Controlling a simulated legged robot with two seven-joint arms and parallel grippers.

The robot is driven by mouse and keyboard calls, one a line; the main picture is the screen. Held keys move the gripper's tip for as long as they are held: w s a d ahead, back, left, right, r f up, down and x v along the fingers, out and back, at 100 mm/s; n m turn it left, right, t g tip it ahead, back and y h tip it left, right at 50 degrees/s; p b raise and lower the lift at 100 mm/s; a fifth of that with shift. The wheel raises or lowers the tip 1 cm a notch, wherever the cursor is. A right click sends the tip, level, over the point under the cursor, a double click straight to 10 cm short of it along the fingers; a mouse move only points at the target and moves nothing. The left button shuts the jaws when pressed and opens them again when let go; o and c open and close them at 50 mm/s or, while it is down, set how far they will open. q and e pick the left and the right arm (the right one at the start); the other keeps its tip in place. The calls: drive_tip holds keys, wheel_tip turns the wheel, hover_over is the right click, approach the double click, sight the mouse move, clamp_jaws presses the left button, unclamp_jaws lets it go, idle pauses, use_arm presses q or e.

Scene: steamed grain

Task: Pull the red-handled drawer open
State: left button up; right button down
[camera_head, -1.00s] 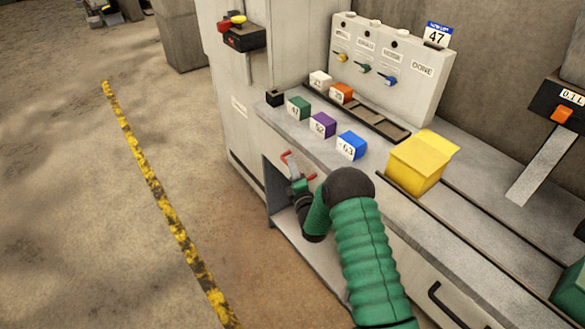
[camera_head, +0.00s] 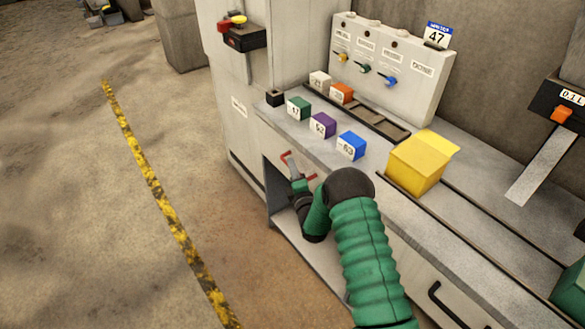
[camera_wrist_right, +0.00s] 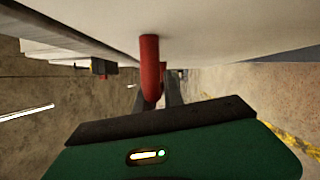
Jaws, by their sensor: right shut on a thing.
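The red handle (camera_head: 286,157) sits on the drawer front (camera_head: 275,143) at the left end of the grey counter, under its top edge. In the right wrist view the red handle (camera_wrist_right: 150,65) runs down from the pale drawer front to the fingers. My right gripper (camera_head: 295,172) is at the handle and shut on it; its fingers (camera_wrist_right: 158,95) show dark around the handle's lower part. My green right arm covers part of the counter front. I cannot see a clear gap at the drawer's edges. My left gripper is not in view.
On the counter (camera_head: 385,190) stand green (camera_head: 299,108), purple (camera_head: 322,125) and blue (camera_head: 351,146) blocks and a yellow box (camera_head: 417,160). An open recess (camera_head: 275,190) lies below the drawer. The floor left of the counter is clear, with a yellow-black stripe (camera_head: 150,180).

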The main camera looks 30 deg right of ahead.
drive_tip(key=shift+s+f, duration=0.1)
drive_tip(key=shift+f, duration=0.2)
drive_tip(key=s+a, duration=0.2)
drive_tip(key=a, duration=3.2)
drive_tip(key=shift+s+a, duration=0.15)
drive_tip(key=shift+s, duration=0.25)
drive_tip(key=c, duration=1.5)
unclamp_jaws()
drive_tip(key=shift+o, duration=0.2)
drive_tip(key=shift+w, duration=0.1)
drive_tip(key=shift+r, duration=0.15)
